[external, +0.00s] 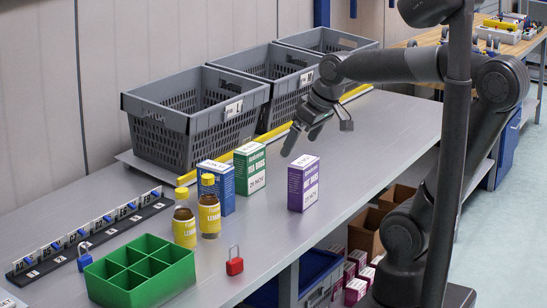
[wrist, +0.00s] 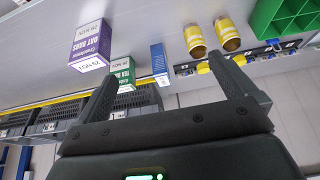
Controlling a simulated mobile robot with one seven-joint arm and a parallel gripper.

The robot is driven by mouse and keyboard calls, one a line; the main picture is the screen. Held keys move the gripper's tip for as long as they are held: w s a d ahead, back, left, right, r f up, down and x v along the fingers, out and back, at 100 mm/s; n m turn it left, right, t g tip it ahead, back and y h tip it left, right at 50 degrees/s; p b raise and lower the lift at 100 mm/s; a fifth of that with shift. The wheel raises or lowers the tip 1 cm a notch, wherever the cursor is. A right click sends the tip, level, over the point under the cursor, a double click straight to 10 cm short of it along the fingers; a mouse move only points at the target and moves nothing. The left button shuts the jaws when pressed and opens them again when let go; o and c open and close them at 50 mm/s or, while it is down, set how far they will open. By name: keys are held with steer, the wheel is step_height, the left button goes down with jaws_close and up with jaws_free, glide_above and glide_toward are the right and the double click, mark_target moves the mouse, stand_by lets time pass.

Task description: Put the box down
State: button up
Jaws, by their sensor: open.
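A purple and white box (external: 303,186) stands upright on the grey table (external: 330,205), right of the other boxes. It also shows in the wrist view (wrist: 88,45) at upper left, with "OAT BARS" on it. A green and white box (external: 249,170) and a blue box (external: 222,188) stand left of it; in the wrist view the green box (wrist: 122,74) and blue box (wrist: 159,62) show between the fingers. My gripper (external: 318,132) is open and empty, above and behind the purple box and apart from it.
Grey baskets (external: 195,112) line the back behind a yellow strip. Two bottles with yellow labels (external: 209,212), a green divided tray (external: 140,272), a red padlock (external: 235,265) and a blue padlock (external: 84,258) stand at left. The table right of the purple box is clear.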

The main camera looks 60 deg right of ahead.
steer(key=s+a+f, duration=0.2)
steer(key=s, duration=0.4)
steer(key=shift+s+f, duration=0.2)
steer(key=shift+f, duration=0.05)
steer(key=m+g+y, duration=0.1)
steer(key=m+y, duration=0.1)
steer(key=m, duration=1.6)
glide_toward(313, 161)
steer(key=x, duration=0.7)
steer(key=shift+w+d+f, duration=0.1)
steer(key=shift+d+f, duration=0.05)
